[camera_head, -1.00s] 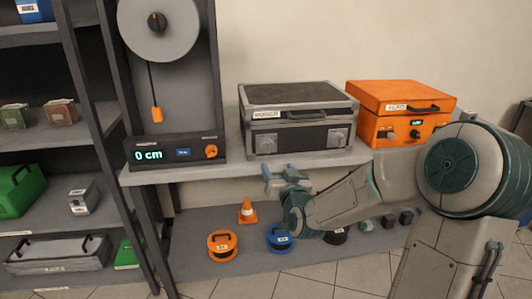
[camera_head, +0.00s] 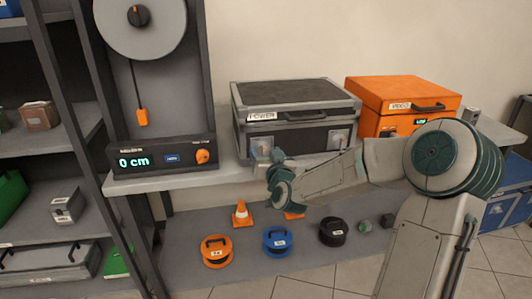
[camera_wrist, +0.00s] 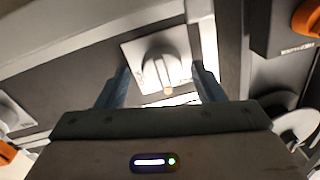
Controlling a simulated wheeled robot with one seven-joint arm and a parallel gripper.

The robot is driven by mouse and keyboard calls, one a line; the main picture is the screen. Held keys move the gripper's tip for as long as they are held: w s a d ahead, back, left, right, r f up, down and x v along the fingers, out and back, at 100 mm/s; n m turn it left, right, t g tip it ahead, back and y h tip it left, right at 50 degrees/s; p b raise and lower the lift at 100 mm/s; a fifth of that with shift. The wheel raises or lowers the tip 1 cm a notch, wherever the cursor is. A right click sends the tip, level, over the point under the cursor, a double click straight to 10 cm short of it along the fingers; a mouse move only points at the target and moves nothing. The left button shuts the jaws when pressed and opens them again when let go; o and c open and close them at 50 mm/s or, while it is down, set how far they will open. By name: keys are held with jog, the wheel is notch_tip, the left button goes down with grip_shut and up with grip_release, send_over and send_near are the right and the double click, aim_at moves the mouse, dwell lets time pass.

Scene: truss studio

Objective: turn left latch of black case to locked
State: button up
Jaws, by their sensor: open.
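The black case (camera_head: 298,92) with grey edges and a POWER label stands on the bench in the head view. Its left latch (camera_wrist: 160,60) shows in the wrist view as a pale square plate with a raised round knob and ridge. The ridge runs roughly up and down in that picture. My gripper (camera_wrist: 160,72) is open, with one finger on each side of the latch; contact cannot be told. In the head view my gripper (camera_head: 266,160) is in front of the case's left front and partly hides that latch. The right latch (camera_head: 339,137) is visible.
An orange case (camera_head: 400,100) stands close to the right. A device with a "0 cm" display (camera_head: 160,158) and orange knob stands to the left. Cable reels (camera_head: 277,241) and a cone (camera_head: 241,213) are on the lower shelf.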

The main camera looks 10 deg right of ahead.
jog(key=shift+a, duration=0.15)
jog(key=c, duration=1)
jog(key=shift+m, duration=0.3)
jog(key=m, duration=0.4)
jog(key=shift+f+b, duration=0.1)
jog(key=shift+b, duration=0.3)
jog(key=m, duration=0.4)
jog(key=shift+m+t, duration=0.3)
jog(key=shift+m, duration=0.1)
jog(key=m, duration=0.4)
jog(key=shift+f+m+h, duration=0.1)
jog(key=shift+m+h, duration=0.2)
jog(key=shift+m, duration=0.1)
jog(key=shift+m+h, duration=0.3)
jog(key=shift+m, duration=1.9)
